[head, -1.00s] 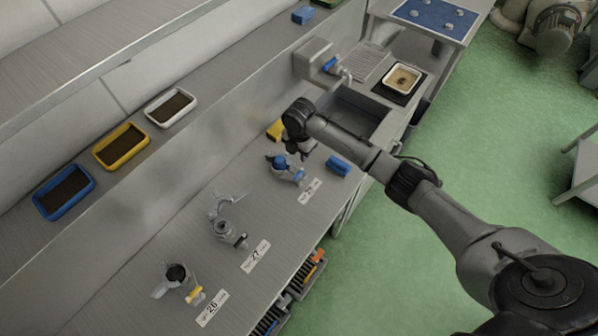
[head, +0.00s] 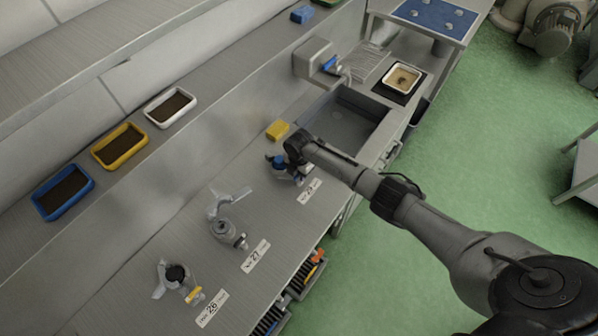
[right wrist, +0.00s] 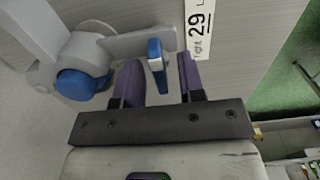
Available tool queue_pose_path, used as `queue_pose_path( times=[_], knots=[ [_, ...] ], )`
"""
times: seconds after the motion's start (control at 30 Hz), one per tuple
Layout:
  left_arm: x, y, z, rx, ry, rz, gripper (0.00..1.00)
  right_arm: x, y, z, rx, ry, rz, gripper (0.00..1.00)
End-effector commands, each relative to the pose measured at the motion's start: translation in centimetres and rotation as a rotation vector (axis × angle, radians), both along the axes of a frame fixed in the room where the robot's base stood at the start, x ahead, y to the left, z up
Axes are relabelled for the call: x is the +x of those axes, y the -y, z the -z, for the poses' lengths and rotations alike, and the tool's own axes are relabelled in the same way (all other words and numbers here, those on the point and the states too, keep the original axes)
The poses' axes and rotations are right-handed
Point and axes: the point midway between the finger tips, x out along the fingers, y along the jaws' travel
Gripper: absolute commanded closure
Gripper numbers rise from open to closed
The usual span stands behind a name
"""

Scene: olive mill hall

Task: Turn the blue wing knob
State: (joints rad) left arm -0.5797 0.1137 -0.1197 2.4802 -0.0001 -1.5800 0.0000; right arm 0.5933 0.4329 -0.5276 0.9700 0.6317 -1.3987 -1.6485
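The blue wing knob (right wrist: 157,66) shows in the right wrist view, seen edge-on at the end of a grey arm of the fixture marked 29. My right gripper (right wrist: 159,60) is open, with one dark finger on each side of the knob. Gaps show between the knob and both fingers, the wider one on the right. The fixture also has a round blue cap (right wrist: 84,84). In the head view my right gripper (head: 298,170) is over this fixture, whose blue cap (head: 279,159) shows beside it; the wing knob is hard to make out there. My left gripper is not in view.
Two similar fixtures stand on the bench to the left: one at label 27 (head: 256,256) and one with a yellow knob (head: 194,294) at label 26. A yellow block (head: 277,130) lies close behind my gripper, near the sink (head: 345,122). Trays line the shelf.

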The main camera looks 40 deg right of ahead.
Motion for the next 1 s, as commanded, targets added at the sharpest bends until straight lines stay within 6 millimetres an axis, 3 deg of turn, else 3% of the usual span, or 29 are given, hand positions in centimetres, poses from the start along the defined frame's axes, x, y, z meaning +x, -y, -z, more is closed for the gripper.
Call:
queue_pose_path(
  times=[0.23, 0.6, 1.0],
  knots=[
    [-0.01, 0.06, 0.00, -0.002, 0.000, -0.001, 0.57, 0.01, -0.01, 0.00, 0.000, 0.000, 0.000, 0.66],
    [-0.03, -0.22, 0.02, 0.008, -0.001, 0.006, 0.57, 0.00, 0.00, -0.01, 0.000, 0.000, 0.000, 1.00],
    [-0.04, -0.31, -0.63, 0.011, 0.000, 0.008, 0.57, -0.01, -0.04, -0.18, 0.002, -0.001, 0.084, 1.00]
  ],
)
